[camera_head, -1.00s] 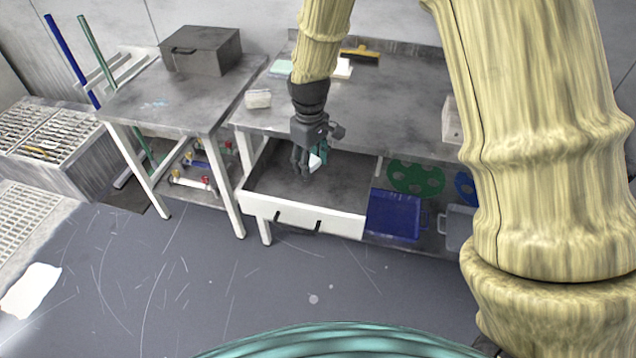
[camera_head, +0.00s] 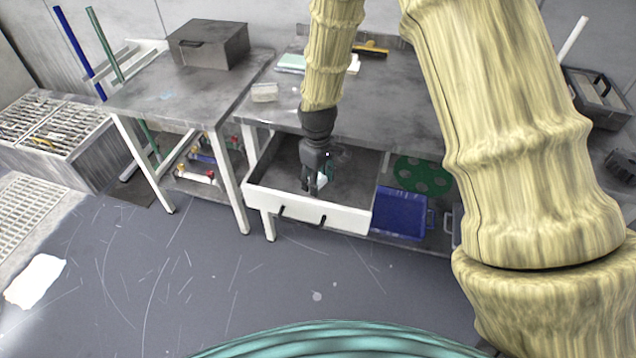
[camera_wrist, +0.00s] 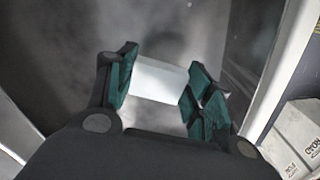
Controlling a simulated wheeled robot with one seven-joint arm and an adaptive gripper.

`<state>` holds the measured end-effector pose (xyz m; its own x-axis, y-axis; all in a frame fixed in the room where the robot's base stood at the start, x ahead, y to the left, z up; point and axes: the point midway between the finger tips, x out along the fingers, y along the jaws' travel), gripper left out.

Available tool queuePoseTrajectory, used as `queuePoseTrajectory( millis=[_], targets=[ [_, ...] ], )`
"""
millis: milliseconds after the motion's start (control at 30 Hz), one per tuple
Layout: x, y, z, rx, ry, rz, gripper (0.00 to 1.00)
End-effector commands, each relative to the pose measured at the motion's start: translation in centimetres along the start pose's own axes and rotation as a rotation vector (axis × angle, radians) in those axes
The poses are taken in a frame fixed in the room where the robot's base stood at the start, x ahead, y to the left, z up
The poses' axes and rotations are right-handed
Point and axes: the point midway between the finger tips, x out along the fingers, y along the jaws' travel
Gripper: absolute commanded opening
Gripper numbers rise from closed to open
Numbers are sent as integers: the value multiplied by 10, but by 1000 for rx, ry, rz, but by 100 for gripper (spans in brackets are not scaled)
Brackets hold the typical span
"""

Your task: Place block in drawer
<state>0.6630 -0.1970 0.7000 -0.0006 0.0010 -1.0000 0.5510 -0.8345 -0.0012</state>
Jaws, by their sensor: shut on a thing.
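The block (camera_wrist: 158,80) is white and box-shaped. In the wrist view it sits between the green-padded fingers of my gripper (camera_wrist: 160,88), which is shut on it. The drawer (camera_head: 345,216) is pulled out under the right-hand workbench, with a white front and dark handles. In the head view my gripper (camera_head: 316,188) points down inside the drawer's outline, near its middle, and mostly hides the block. The drawer's grey floor (camera_wrist: 185,35) shows behind the block in the wrist view. I cannot tell whether the block touches the floor.
The workbench (camera_head: 400,115) overhangs the drawer's back. A blue bin (camera_head: 402,213) and a green disc with holes (camera_head: 422,174) stand right of the drawer. A side table (camera_head: 190,95) with a dark box (camera_head: 208,44) is at left.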

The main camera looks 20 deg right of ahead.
Motion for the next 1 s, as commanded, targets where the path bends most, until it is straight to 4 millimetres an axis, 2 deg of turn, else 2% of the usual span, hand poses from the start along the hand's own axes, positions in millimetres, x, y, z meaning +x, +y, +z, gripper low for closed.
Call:
queuePoseTrajectory(
  millis=[133,567,600,667,700,1000],
  targets=[
    [17,0,0,-1,0,0,25],
    [22,0,0,0,0,0,25],
    [22,0,0,0,0,1,59],
    [22,0,0,0,0,1,70],
    [22,0,0,0,0,0,73],
    [21,0,0,0,0,1,73]
  ],
)
